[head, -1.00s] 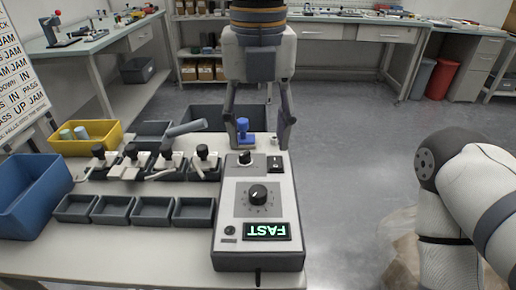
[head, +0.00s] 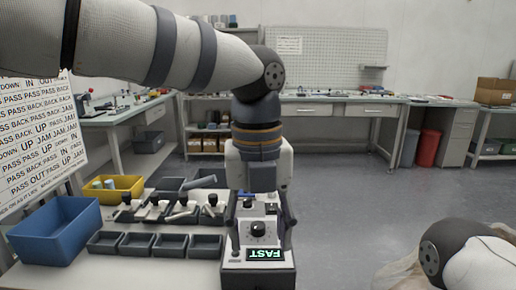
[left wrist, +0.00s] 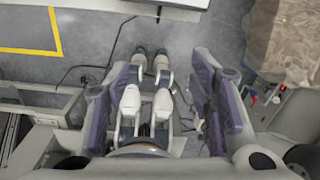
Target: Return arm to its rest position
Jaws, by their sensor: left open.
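My left arm comes in across the top left of the head view and bends down at its joint. My left gripper (head: 262,232) hangs fingers down over the control box (head: 258,268), in front of it in the picture. Its two fingers stand wide apart with nothing visible between them. The box has a black dial (head: 258,230) and a lit green "FAST" display (head: 265,254). My right arm shows only at the lower right; its gripper is out of view.
Left of the box are several grey trays (head: 170,245), a row of clamps, a yellow bin (head: 125,184) and a blue bin (head: 52,240). A lettered board (head: 35,150) stands at the left. Open floor lies at the right, before the back bench (head: 335,98).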

